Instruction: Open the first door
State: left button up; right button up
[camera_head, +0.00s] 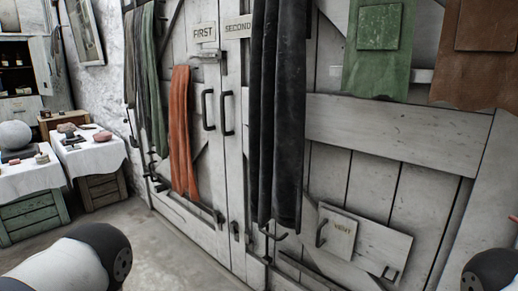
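The first door (180,55) is a worn white plank door at the centre left, with a plate reading FIRST (204,33). It appears shut, its right edge meeting the second door (330,75). A dark vertical handle (208,110) is near its right edge, beside a similar handle (227,112). A metal latch-like piece (208,57) sits below the plate; its state is unclear. An orange cloth (182,135) hangs on the first door, left of the handle. Parts of my arms show at the lower left and lower right corners, but neither gripper is visible.
Green cloths (152,80) hang at the left. Tables with white cloths (95,155) stand on wooden crates (35,215) at far left. Grey floor (145,240) before the door is clear.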

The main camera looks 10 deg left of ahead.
aim_at(176, 98)
jog(key=i+j+z, duration=0.1)
jog(key=i+j, duration=0.2)
jog(key=i+j+z, duration=0.1)
jog(key=i+j, duration=0.15)
jog(key=j, duration=0.15)
jog(key=i+j+z, duration=0.1)
jog(key=i+j, duration=0.15)
jog(key=j, duration=0.15)
jog(key=i+j+z, duration=0.1)
jog(key=i+j, duration=0.15)
jog(key=j, duration=0.15)
